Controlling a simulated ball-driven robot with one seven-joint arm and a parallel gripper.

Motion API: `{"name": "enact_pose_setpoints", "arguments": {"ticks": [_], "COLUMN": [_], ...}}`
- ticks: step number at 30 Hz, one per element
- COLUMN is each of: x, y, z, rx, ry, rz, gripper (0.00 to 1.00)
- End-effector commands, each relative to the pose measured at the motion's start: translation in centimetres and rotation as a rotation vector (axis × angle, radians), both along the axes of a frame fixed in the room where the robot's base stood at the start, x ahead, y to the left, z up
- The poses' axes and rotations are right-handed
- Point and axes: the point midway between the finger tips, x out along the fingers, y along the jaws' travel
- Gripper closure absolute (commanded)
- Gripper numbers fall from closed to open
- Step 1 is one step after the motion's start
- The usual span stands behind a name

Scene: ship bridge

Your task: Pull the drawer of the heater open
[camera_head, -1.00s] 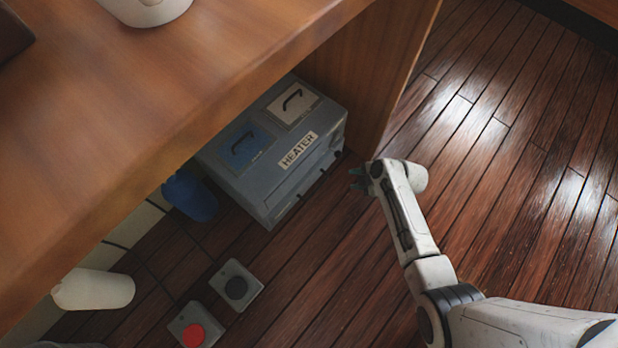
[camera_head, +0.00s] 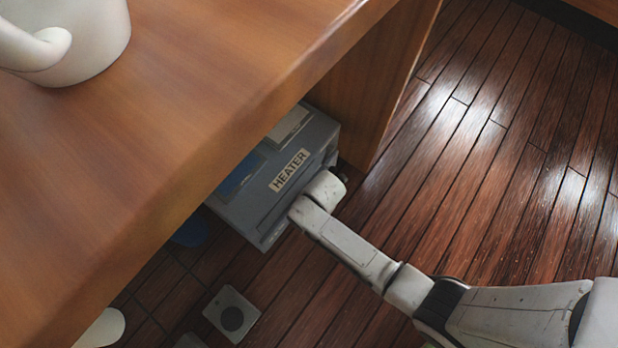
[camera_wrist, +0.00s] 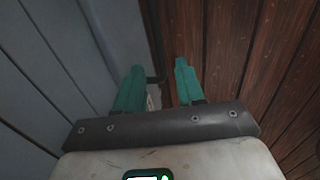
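The grey heater (camera_head: 246,212), with its white HEATER label, stands on the floor partly under the wooden counter. My arm's end covers part of its front in the head view, and the drawer front is mostly hidden. In the wrist view the heater's grey face (camera_wrist: 55,50) fills the left side. My gripper (camera_wrist: 160,65) shows two teal fingers standing apart, the left one over the heater face and the right one over the floor. A small dark piece, perhaps the drawer handle (camera_wrist: 156,80), shows between them; contact cannot be told.
The wooden counter (camera_head: 170,120) overhangs the heater, with its side panel (camera_head: 370,80) close behind. A white vessel (camera_head: 85,45) stands on top. A grey block with a dark round button (camera_head: 232,314) lies on the floor. The plank floor to the right (camera_head: 500,150) is clear.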

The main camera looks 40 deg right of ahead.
Motion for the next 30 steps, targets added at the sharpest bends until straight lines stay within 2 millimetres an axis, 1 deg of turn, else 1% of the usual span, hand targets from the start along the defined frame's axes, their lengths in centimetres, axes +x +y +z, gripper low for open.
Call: {"name": "enact_pose_setpoints", "arguments": {"ticks": [1, 6, 10, 18, 30], "x": [0.1, 0.4, 0.5, 0.5, 0.5], "y": [0.0, 0.1, 0.2, 0.2, 0.1], "z": [-1.2, -2.5, -2.8, -2.8, -2.8], "rx": [0.000, 0.000, 0.000, 0.000, 0.000], "ry": [0.000, 0.000, -0.001, -0.001, -0.001], "rz": [0.000, 0.000, 0.000, 0.000, -0.001], "gripper": [0.62, 0.62, 0.62, 0.63, 1.00]}}
